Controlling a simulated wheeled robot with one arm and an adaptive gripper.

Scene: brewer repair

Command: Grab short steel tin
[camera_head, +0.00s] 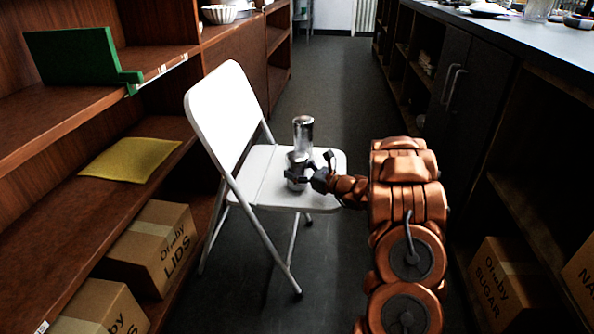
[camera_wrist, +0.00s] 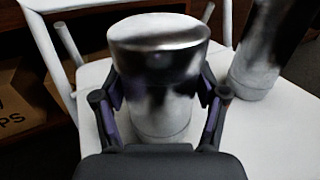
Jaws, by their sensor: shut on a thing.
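The short steel tin (camera_wrist: 160,75) is a shiny cylinder with a flat top, standing upright over the white chair seat. It also shows in the head view (camera_head: 296,172), partly hidden by my fingers. My gripper (camera_wrist: 160,108) is shut on it, with one finger on each side. My gripper also shows in the head view (camera_head: 303,176), reaching in from the right. I cannot tell whether the tin touches the seat. A taller shiny cylinder (camera_head: 303,130) stands close behind it; it shows at the upper right in the wrist view (camera_wrist: 262,45).
The white folding chair (camera_head: 252,187) stands in the aisle. Wooden shelves (camera_head: 60,120) on the left hold a green object (camera_head: 75,58), a yellow cushion (camera_head: 130,160) and cardboard boxes (camera_head: 155,245). Dark cabinets (camera_head: 460,85) line the right. The floor (camera_head: 325,80) behind the chair is clear.

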